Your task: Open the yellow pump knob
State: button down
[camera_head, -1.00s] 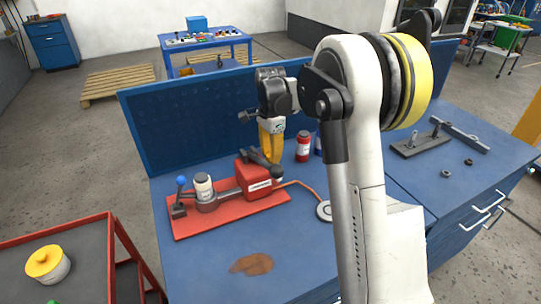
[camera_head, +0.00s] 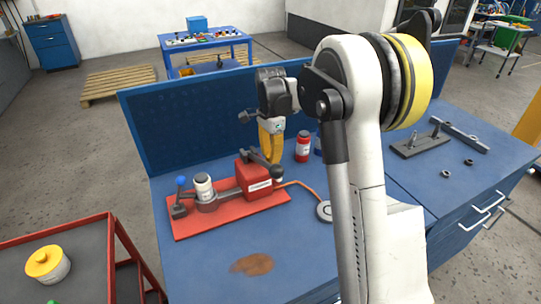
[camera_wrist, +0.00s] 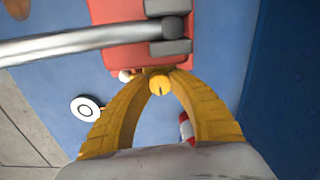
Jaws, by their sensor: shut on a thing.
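The yellow pump knob (camera_wrist: 160,85) shows in the wrist view, small and round with a dark mark, at the end of the red pump. My gripper (camera_wrist: 160,74) has its two yellow fingers converging at the knob, shut on it. In the head view my gripper (camera_head: 271,150) reaches down behind the red pump body (camera_head: 254,180), and the knob is hidden there.
A red bottle (camera_head: 302,147) stands close to the right of my gripper, and a white disc (camera_head: 324,211) lies on the blue bench (camera_head: 330,260). An orange hose runs from the pump towards the disc. A blue back panel (camera_head: 200,130) rises behind.

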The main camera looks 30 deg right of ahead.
jog(key=c, duration=1.1)
grip_release()
jog(key=shift+c, duration=0.2)
jog(key=shift+r, duration=0.1)
notch_tip(320, 180, up, 12)
